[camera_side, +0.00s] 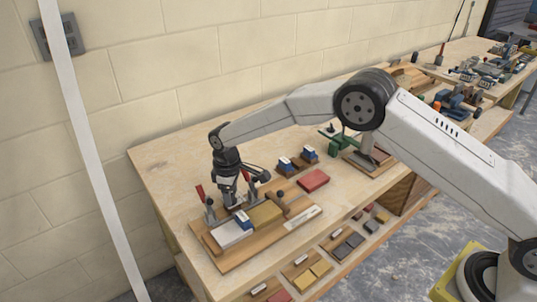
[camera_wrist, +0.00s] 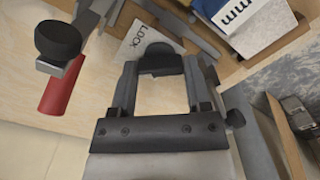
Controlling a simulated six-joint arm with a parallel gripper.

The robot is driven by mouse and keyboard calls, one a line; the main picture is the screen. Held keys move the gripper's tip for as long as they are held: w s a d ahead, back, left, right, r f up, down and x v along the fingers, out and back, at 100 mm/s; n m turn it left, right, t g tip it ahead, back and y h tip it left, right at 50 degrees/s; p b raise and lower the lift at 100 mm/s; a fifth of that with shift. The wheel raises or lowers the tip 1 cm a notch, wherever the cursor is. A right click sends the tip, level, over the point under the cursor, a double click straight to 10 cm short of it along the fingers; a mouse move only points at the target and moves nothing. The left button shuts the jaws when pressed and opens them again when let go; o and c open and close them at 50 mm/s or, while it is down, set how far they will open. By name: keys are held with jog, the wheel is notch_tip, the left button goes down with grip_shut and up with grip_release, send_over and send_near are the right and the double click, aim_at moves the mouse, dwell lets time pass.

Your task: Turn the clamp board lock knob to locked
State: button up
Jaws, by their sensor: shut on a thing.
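The wooden clamp board (camera_side: 258,243) lies on the bench in the side view. My gripper (camera_side: 232,204) points down over its back left part. In the wrist view my gripper (camera_wrist: 160,78) has its two fingers on either side of a dark lock knob (camera_wrist: 160,62) and is shut on it. A white plate marked LOCK (camera_wrist: 137,45) lies just beyond the knob. The knob is hidden in the side view, and I cannot tell exactly how far it is turned.
A clamp lever with a red grip (camera_wrist: 62,88) and black knob (camera_wrist: 58,40) stands close left in the wrist view. A red block (camera_side: 313,180) lies behind.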

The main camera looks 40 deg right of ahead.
jog(key=m, duration=0.4)
jog(key=shift+m, duration=2.2)
jog(key=o, duration=1.3)
jog(key=shift+r, duration=3.95)
